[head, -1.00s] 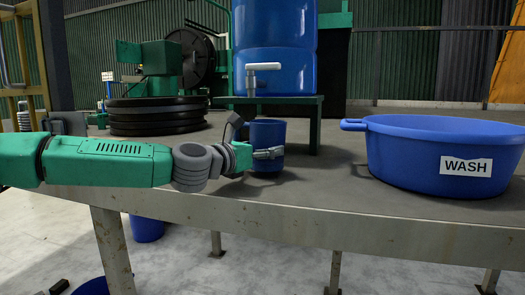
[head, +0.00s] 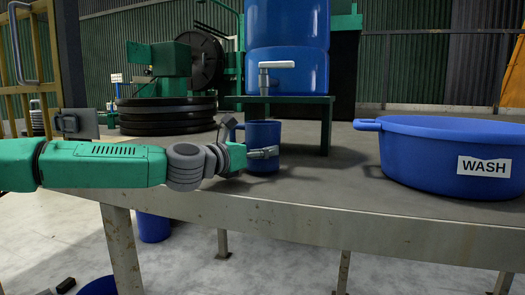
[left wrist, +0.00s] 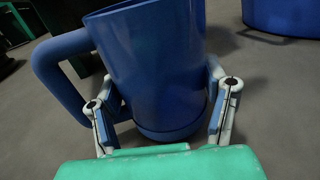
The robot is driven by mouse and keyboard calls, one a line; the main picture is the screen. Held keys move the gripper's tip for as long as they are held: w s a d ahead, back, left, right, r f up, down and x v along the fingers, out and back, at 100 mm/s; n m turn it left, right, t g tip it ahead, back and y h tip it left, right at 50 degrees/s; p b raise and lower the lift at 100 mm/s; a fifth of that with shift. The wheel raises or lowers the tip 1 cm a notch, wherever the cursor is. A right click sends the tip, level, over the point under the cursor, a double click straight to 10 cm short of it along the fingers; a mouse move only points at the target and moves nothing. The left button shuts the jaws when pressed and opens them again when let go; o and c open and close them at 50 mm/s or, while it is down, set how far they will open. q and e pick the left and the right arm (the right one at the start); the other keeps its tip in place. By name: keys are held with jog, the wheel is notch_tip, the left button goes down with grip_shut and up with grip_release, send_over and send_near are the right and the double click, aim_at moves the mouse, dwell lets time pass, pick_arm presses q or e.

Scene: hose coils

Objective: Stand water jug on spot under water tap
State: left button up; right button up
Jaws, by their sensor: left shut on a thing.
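The blue water jug (head: 262,134) stands upright at the table's front part, or just above the table; I cannot tell if its base touches. In the left wrist view the jug (left wrist: 155,65) fills the middle, with its handle to the left. My left gripper (head: 262,153) is shut on the jug's lower body, one finger on each side, as the left wrist view shows (left wrist: 162,105). The water tap (head: 268,66) is on the front of a blue barrel (head: 287,40), above and slightly right of the jug. The spot under the tap is not distinctly visible. My right gripper is out of view.
The barrel rests on a green stand (head: 327,125) behind the jug. A blue tub labelled WASH (head: 440,150) stands to the right. Black hose coils (head: 167,115) lie at the back left. The grey table (head: 320,185) is bare between the jug and the tub.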

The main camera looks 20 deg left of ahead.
pick_arm(q)
jog(key=shift+a+f, duration=0.2)
jog(key=shift+a, duration=0.3)
jog(key=shift+d+b, duration=0.3)
jog(key=shift+d, duration=0.35)
jog(key=shift+d+f, duration=0.1)
jog(key=shift+f, duration=0.05)
jog(key=shift+a+f, duration=0.1)
jog(key=shift+a, duration=0.2)
jog(key=o, duration=1.3)
jog(key=shift+a, duration=0.3)
jog(key=shift+d, duration=0.45)
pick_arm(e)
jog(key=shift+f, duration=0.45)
pick_arm(q)
jog(key=shift+a, duration=0.1)
